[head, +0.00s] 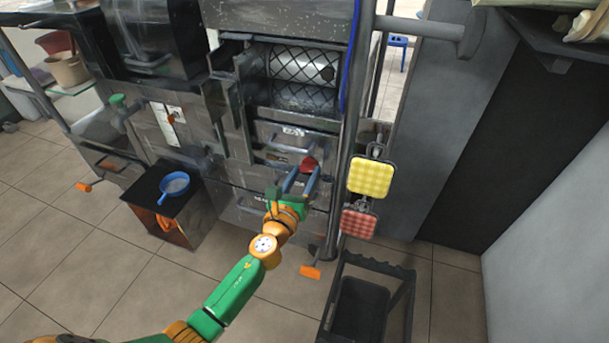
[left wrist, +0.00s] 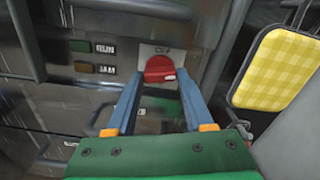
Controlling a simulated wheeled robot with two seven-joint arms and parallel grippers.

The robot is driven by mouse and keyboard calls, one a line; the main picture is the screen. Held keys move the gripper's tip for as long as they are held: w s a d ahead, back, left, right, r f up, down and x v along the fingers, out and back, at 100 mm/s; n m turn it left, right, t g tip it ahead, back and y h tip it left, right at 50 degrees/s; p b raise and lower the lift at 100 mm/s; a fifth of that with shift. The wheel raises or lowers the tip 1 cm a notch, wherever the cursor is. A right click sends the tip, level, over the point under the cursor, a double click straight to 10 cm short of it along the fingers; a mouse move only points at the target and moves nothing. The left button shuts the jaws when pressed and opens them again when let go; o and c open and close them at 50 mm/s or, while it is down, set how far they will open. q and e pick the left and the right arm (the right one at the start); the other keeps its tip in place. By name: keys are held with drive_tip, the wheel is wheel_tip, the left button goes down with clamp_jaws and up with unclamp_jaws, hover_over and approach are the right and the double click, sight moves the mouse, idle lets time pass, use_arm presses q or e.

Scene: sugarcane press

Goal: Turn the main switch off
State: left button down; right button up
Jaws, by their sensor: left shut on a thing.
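The main switch (head: 308,163) is a red rotary knob on the front of the steel press. In the left wrist view the red knob (left wrist: 160,68) sits on a pale plate, with a label above it that seems to read OFF. My left gripper (head: 303,173) reaches the panel, and its two blue fingers (left wrist: 160,84) stand on either side of the knob, shut on it. The fingertips partly hide the knob's sides. My right gripper is not in view.
Yellow (head: 371,178) and red (head: 359,222) checkered pads hang right of the panel. A blue pan (head: 174,186) rests on a dark box. A black cart (head: 364,300) stands below right; tiled floor is open at left.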

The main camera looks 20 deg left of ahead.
use_arm(q)
drive_tip(key=n, duration=0.2)
drive_tip(key=shift+n, duration=0.4)
drive_tip(key=n, duration=0.3)
drive_tip(key=shift+n+b, duration=0.3)
drive_tip(key=shift+b, duration=0.1)
drive_tip(key=n, duration=0.4)
drive_tip(key=shift+n, duration=2.4)
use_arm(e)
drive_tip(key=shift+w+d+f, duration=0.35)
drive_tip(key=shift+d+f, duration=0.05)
use_arm(q)
drive_tip(key=shift+c, duration=1.4)
unclamp_jaws()
drive_tip(key=shift+s, duration=0.1)
